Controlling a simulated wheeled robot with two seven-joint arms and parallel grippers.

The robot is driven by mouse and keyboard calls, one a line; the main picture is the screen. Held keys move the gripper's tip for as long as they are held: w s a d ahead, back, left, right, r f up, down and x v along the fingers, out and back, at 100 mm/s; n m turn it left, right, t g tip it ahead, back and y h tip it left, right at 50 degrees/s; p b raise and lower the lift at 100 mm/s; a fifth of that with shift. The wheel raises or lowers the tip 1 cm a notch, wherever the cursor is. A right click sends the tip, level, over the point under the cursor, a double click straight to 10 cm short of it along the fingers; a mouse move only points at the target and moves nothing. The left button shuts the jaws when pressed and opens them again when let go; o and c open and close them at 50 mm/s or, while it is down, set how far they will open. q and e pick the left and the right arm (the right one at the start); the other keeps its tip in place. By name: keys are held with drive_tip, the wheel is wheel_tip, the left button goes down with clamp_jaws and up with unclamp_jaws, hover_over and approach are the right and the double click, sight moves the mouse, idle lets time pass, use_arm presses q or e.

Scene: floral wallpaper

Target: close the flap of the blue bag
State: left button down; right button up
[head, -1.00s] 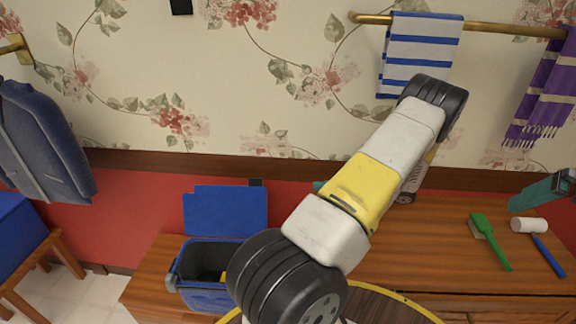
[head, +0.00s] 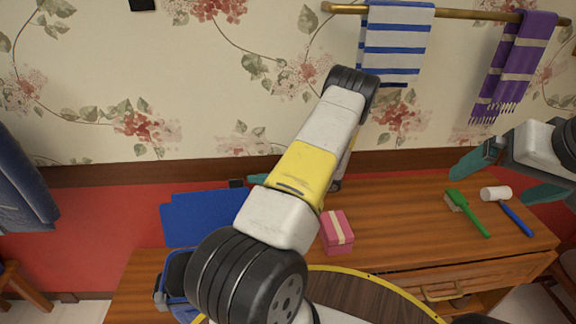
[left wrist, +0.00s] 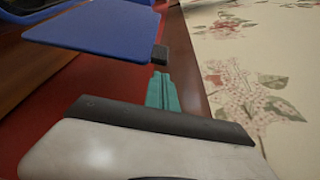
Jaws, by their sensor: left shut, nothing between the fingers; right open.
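The blue bag (head: 176,272) stands on the wooden table at the left, partly hidden by my left arm. Its blue flap (head: 200,218) is open and raised behind it, towards the wall, with a small black buckle (head: 237,183) at its top right corner. The flap (left wrist: 100,30) and its buckle (left wrist: 159,54) also show in the left wrist view. My left gripper (head: 263,178) is shut and empty, just right of the flap, mostly hidden by my arm. In the left wrist view, its teal fingers (left wrist: 160,92) are close to the buckle; contact is unclear. My right gripper (head: 508,177) is open and empty at the right.
A pink box (head: 337,232) with a pale band sits mid-table. A green brush (head: 467,213) and a white-headed mallet (head: 508,208) lie at the right. A striped towel (head: 396,40) and a purple scarf (head: 515,65) hang from a wall rail. A blue garment hangs at the far left.

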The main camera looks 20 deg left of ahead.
use_arm(q)
drive_tip(key=shift+x, duration=0.95)
drive_tip(key=s+d+r+n+y, duration=0.1)
drive_tip(key=s+d+r+n, duration=0.1)
drive_tip(key=s+d, duration=0.2)
drive_tip(key=s, duration=0.2)
drive_tip(key=shift+s+d+r+n, duration=0.25)
drive_tip(key=shift+s+r+n, duration=0.05)
drive_tip(key=shift+s+r, duration=0.1)
